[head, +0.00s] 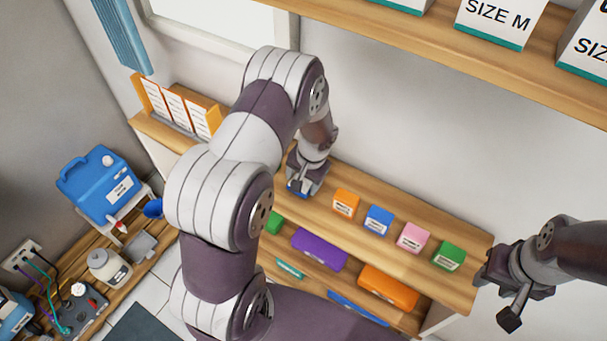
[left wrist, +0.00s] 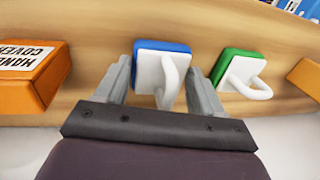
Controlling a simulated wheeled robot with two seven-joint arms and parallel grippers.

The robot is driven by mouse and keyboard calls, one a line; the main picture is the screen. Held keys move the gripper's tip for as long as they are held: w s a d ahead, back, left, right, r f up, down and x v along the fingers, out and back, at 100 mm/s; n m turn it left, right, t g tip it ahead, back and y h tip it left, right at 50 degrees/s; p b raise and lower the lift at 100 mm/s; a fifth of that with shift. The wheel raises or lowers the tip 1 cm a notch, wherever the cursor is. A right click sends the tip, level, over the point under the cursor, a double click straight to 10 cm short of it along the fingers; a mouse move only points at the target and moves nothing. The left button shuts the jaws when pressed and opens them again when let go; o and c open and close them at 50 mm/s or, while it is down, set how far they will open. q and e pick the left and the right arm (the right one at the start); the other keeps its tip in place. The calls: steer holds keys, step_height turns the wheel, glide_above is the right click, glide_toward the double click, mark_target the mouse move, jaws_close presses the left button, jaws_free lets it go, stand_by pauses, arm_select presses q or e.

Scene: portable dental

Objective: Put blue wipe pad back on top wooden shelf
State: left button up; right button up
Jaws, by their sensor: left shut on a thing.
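The blue wipe pad (left wrist: 161,73) has a blue base, a white top and a white loop handle. In the left wrist view it sits between the fingers of my left gripper (left wrist: 162,88), which is shut on it. In the head view my left gripper (head: 304,183) points down at the top wooden shelf (head: 390,246), left of the small boxes, with a little blue showing at its tip. The pad is at the shelf's surface; whether it touches is unclear. My right gripper (head: 496,298) is open and empty at the right, beside the shelf's end.
A green pad (left wrist: 240,70) with a white handle stands beside the blue one. An orange box (left wrist: 30,78) is on its other side. Blue (head: 378,220), pink (head: 414,237) and green (head: 449,256) boxes continue the row. A higher shelf (head: 440,55) holds glove boxes.

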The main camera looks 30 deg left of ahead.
arm_select(q)
steer(key=shift+s, duration=0.15)
steer(key=shift+f, duration=0.15)
steer(key=o, duration=0.5)
steer(key=shift+f, duration=0.15)
steer(key=o, duration=0.4)
steer(key=shift+w, duration=0.2)
steer(key=shift+o, duration=0.2)
steer(key=shift+s, duration=0.1)
